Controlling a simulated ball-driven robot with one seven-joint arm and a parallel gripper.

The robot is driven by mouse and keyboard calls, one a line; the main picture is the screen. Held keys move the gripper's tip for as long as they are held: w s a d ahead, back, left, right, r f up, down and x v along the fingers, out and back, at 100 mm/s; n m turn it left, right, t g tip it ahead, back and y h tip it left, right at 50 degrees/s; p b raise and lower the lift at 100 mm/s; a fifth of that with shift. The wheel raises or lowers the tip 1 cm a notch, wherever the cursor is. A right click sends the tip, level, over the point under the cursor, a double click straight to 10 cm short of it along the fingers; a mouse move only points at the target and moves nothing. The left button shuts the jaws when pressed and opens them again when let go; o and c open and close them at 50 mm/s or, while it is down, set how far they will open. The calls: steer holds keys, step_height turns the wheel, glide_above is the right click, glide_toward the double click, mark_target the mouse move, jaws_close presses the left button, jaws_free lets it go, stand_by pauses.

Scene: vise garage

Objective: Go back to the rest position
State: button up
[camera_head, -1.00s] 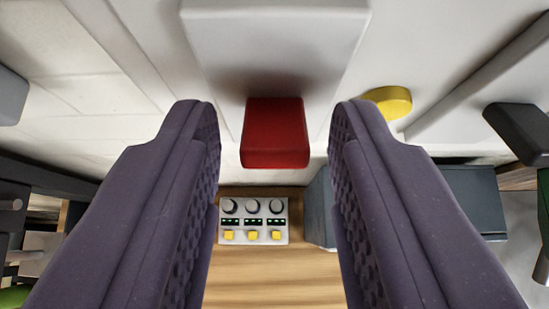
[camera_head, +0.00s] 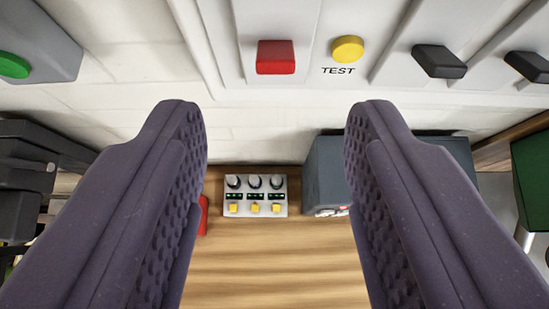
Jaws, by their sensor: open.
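My gripper (camera_head: 275,112) is open, with its two dark purple ridged fingers spread wide at left and right. Nothing is between the fingers. A red switch (camera_head: 275,57) on a white wall panel shows above and beyond the gap between the fingertips, apart from them. A yellow button (camera_head: 348,49) marked TEST sits to the right of the red switch.
Below the panel, a wooden bench (camera_head: 275,262) holds a small control box (camera_head: 255,195) with knobs and yellow buttons. A dark grey box (camera_head: 326,172) stands right of it, partly behind my finger. Black switches (camera_head: 439,61) and a green button (camera_head: 12,65) are on the wall.

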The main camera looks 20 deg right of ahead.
steer(key=shift+f, duration=0.1)
steer(key=w+a+n+t+y+b, duration=0.2)
steer(key=w+a+y+b, duration=0.25)
steer(key=b, duration=1.75)
steer(key=s+a+r+n+t+b, duration=0.1)
steer(key=s+a+r+b, duration=0.1)
steer(key=s+b, duration=0.4)
steer(key=s+a+r+n+t+b, duration=0.1)
steer(key=s+r+b, duration=0.4)
steer(key=b, duration=0.7)
steer(key=s+a+t, duration=0.1)
steer(key=s+a, duration=0.1)
steer(key=shift+s+n, duration=0.3)
